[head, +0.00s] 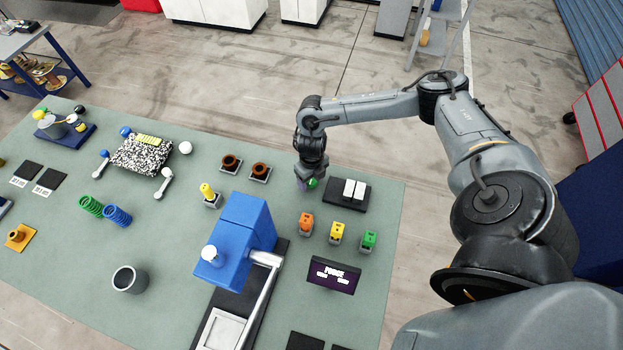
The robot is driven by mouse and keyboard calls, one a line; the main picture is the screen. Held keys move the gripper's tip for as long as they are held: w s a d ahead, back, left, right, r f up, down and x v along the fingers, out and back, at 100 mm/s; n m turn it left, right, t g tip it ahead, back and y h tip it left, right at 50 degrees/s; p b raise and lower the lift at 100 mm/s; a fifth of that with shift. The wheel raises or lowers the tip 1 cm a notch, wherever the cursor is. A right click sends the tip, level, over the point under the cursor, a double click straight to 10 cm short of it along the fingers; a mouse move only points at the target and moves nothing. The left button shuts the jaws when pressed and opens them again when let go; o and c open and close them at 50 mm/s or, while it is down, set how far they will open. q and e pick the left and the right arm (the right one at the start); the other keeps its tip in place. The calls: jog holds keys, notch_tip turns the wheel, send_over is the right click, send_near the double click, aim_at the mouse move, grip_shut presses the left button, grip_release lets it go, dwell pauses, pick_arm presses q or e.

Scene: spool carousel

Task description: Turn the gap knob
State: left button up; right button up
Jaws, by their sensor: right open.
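My right gripper (307,181) points down at the back right of the green table, left of a black pad with two white blocks. It is open. A small green round thing (313,183) and a bit of purple show at its fingertips; the gripper partly hides them, and I cannot tell if it touches them. A white round knob (209,253) sits on the left side of a blue block-shaped machine (240,232), well to the left and front of the gripper. No label shows which knob is the gap knob. My left gripper is out of view.
The black pad with white blocks (349,192) stands close right of the gripper. Orange, yellow and green blocks (337,232) stand in front of it. A purple sign (333,275) is nearer. Two brown spools (260,170) lie to the left. A dark cup (129,280) stands front left.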

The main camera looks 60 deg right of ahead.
jog(key=shift+f, duration=0.35)
jog(key=c, duration=1)
jog(key=shift+c, duration=0.2)
